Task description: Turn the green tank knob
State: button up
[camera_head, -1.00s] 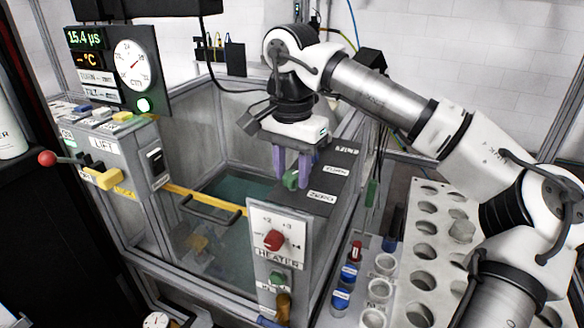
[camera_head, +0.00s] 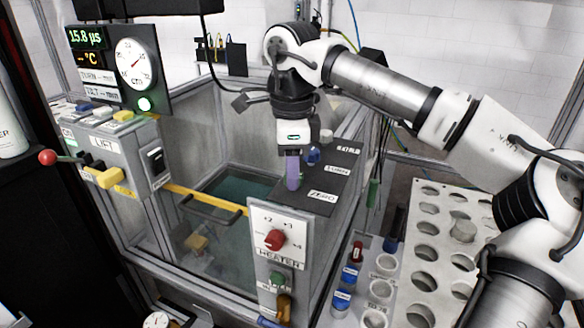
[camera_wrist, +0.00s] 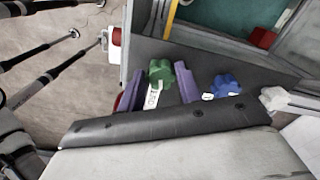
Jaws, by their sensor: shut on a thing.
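The green tank knob (camera_wrist: 160,71) sits on the dark panel beside the tank, with a white pointer on it. In the wrist view my gripper (camera_wrist: 158,80) has one purple finger on each side of the knob and is shut on it. In the head view my gripper (camera_head: 293,172) points straight down at the panel, and its near finger hides the green knob. A blue knob (camera_wrist: 226,85) stands beside it on the same panel and also shows in the head view (camera_head: 313,156).
The water tank (camera_head: 235,188) has a clear front and a grey handle. A heater panel (camera_head: 277,240) with a red knob stands in front. A lift box (camera_head: 115,155) with levers is at left. A holed rack (camera_head: 425,255) and several small bottles are at right.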

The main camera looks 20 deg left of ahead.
jog(key=m, duration=0.5)
jog(key=shift+w+m, duration=0.15)
jog(key=shift+m, duration=0.15)
dwell(0.5)
jog(key=o, duration=1)
notch_tip(320, 180, up, 14)
jog(key=shift+f+p, duration=0.1)
jog(key=shift+p, duration=0.65)
